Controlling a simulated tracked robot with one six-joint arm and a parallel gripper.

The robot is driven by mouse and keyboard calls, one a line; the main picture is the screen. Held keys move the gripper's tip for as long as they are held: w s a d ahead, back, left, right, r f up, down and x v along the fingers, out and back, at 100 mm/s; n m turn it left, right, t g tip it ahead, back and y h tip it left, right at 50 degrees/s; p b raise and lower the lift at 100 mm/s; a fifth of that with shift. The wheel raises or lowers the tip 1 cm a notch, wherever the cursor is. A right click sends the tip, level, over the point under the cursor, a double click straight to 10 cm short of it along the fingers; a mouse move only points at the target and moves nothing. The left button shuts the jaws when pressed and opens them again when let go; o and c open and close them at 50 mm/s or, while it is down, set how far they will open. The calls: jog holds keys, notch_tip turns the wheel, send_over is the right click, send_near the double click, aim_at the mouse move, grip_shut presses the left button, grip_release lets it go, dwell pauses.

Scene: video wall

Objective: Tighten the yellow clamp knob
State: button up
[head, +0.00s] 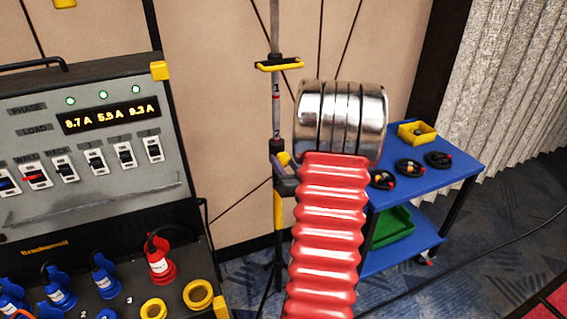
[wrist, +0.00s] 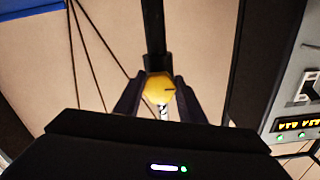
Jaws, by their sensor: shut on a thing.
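The yellow clamp knob (wrist: 158,88) sits between the two dark fingers of my gripper (wrist: 157,98) in the wrist view, with a finger against each side. A small dark mark shows on its face. The dark pole (wrist: 154,30) runs up behind it. In the head view the stand pole (head: 276,110) is upright, with a dark collar (head: 277,147) at mid height. My red ribbed arm and its metal joint reach up beside it. A bit of my gripper (head: 284,170) shows at the collar; the knob is mostly hidden there.
A grey power panel (head: 90,130) with switches, lit readouts and coloured plugs stands close on the left. A blue cart (head: 440,175) with coiled cables and a yellow bin (head: 417,133) stands on the right. A yellow-handled bracket (head: 279,65) crosses the pole higher up. Thin cables hang behind the pole.

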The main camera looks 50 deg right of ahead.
jog(key=shift+m, duration=1)
jog(key=o, duration=1)
jog(key=shift+o, duration=0.2)
